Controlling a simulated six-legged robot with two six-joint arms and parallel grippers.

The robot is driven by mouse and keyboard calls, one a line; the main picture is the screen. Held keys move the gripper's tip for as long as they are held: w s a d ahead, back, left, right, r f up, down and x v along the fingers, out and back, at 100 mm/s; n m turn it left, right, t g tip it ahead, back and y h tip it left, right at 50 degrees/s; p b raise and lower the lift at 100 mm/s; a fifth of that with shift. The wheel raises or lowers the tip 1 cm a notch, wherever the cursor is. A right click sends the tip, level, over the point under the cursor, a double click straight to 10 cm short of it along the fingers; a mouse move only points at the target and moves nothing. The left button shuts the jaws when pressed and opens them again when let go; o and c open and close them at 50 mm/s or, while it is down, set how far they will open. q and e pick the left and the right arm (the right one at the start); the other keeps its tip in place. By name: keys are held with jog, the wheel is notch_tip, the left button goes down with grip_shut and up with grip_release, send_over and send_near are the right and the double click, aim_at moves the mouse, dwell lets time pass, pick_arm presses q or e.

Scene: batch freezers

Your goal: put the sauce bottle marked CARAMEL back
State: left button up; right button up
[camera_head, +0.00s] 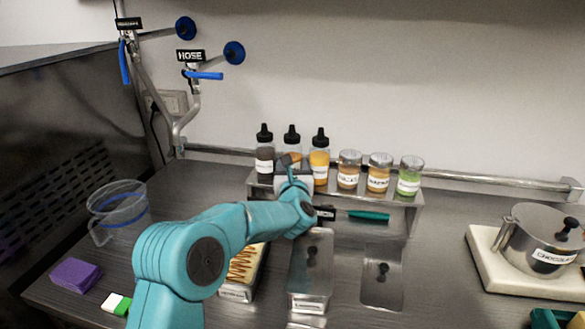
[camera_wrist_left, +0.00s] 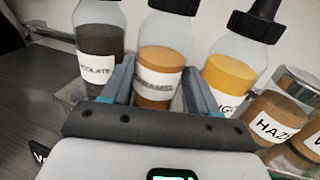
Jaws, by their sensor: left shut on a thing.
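The CARAMEL sauce bottle (camera_wrist_left: 162,57) has an orange-brown sauce, a white label and a black cap. It stands upright in the row of the metal rack (camera_head: 412,212), between a dark chocolate bottle (camera_head: 265,150) and a yellow sauce bottle (camera_head: 319,158). In the head view the caramel bottle (camera_head: 292,138) is partly hidden by my left gripper (camera_head: 290,162). In the left wrist view my left gripper (camera_wrist_left: 155,92) has a finger on each side of the bottle and is shut on it. I cannot tell whether its base rests on the rack. My right gripper is not in view.
Jars (camera_head: 379,172) stand right of the bottles on the rack. A green-handled tool (camera_head: 368,216) lies below its front. A clear pitcher (camera_head: 120,210), purple sponge (camera_head: 76,273) and steel pot (camera_head: 541,240) stand at the sides.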

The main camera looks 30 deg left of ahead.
pick_arm(q)
jog(key=shift+f, duration=0.15)
jog(key=o, duration=0.8)
jog(key=shift+r+p, duration=0.35)
jog(key=shift+p, duration=0.05)
jog(key=b+v, duration=0.4)
jog(key=v, duration=0.8)
jog(key=shift+f, duration=0.15)
